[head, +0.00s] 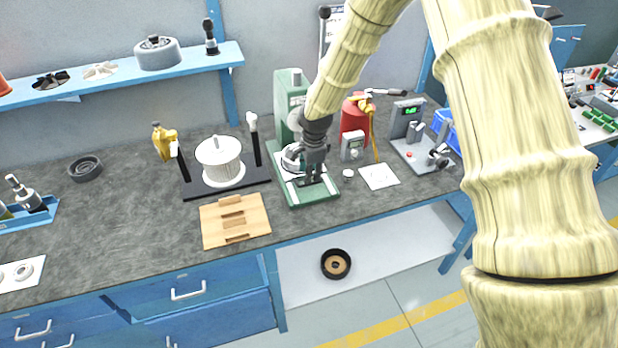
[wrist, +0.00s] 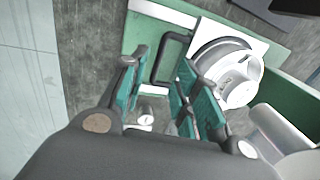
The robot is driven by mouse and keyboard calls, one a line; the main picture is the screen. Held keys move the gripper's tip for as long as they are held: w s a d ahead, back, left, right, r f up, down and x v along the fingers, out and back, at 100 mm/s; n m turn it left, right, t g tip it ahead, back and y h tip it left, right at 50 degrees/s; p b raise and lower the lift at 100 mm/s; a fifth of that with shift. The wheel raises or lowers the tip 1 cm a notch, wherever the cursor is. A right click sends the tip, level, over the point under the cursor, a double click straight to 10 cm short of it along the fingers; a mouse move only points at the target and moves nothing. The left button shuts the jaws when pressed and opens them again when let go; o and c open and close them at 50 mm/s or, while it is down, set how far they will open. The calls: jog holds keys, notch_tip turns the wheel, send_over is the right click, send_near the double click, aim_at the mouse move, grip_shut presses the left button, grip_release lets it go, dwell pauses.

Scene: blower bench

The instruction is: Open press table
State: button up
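The green press (head: 290,90) stands on the bench near the back, with its green base reaching toward the front edge. Its pale press table, with a white round part (wrist: 240,85) on it, lies on the base and is partly hidden by my gripper in the head view. A black U-shaped handle (wrist: 172,62) shows at the table's edge in the wrist view. My gripper (head: 312,178) is low over the front of the base. In the wrist view my gripper (wrist: 162,92) is open, its fingers apart with the handle between or just beyond them; contact cannot be told.
A wooden fixture (head: 235,232) and a black stand with a white spool (head: 220,160) are left of the press. A red container (head: 354,120), a white card (head: 379,177) and a grey gauge (head: 408,120) are right. The bench's front edge is close.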

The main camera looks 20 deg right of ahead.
aim_at(309, 185)
jog(key=shift+w+f+p, duration=0.2)
jog(key=shift+f+p, duration=0.15)
jog(key=shift+f, duration=0.9)
jog(key=shift+w+f+p, duration=0.2)
jog(key=shift+f+p, duration=0.1)
jog(key=shift+f, duration=0.9)
grip_shut()
